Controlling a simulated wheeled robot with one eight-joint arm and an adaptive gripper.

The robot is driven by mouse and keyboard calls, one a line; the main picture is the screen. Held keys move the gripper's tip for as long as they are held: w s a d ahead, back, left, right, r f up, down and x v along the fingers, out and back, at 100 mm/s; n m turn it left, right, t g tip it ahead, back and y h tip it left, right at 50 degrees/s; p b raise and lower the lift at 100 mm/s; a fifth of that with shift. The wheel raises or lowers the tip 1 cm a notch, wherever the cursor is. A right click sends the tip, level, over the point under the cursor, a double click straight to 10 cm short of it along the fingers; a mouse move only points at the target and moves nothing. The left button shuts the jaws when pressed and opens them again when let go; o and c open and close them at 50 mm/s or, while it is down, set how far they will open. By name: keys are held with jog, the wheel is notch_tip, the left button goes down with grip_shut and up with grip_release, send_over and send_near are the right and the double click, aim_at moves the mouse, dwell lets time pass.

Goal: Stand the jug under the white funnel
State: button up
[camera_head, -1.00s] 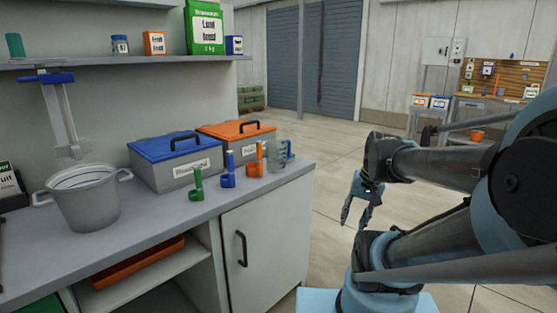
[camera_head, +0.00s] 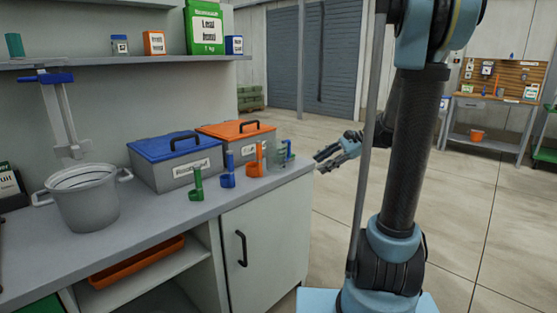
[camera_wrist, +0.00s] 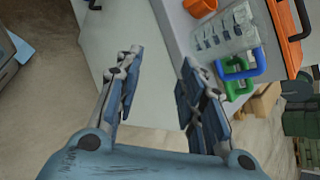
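A clear jug (camera_head: 281,157) with a blue handle stands upright near the right end of the grey counter. In the wrist view the clear jug (camera_wrist: 225,35) has dark markings; a blue loop handle and a green loop show at its side. My gripper (camera_head: 338,152) is just off the counter's right end, to the right of the jug and apart from it. In the wrist view my gripper (camera_wrist: 160,70) is open, with nothing between its fingers. I cannot clearly make out the white funnel; a pale upright stand with a blue clamp (camera_head: 58,78) rises behind the pot at left.
A grey pot (camera_head: 85,200) stands at the counter's left. Green (camera_head: 196,188), blue (camera_head: 228,170) and orange (camera_head: 255,163) handled scoops stand left of the jug. Behind them are a blue-lidded box (camera_head: 175,165) and an orange-lidded box (camera_head: 237,131). Open floor lies right of the counter.

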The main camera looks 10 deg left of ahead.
jog(key=w+d+f+m+y, duration=0.1)
jog(key=w+d+m+y, duration=0.25)
jog(key=w, duration=0.45)
jog(key=w+d+m+y, duration=0.2)
jog(key=w+m+y, duration=0.15)
jog(key=w, duration=0.45)
jog(key=shift+n, duration=0.4)
jog(key=a, duration=1.1)
jog(key=shift+w+a+f, duration=0.15)
jog(key=shift+w+a, duration=0.05)
jog(key=shift+a, duration=0.2)
jog(key=shift+w+a+f, duration=0.1)
jog(key=shift+a+f, duration=0.05)
jog(key=shift+a, duration=1.2)
jog(key=shift+a+f, duration=0.1)
jog(key=shift+a, duration=1.2)
grip_shut()
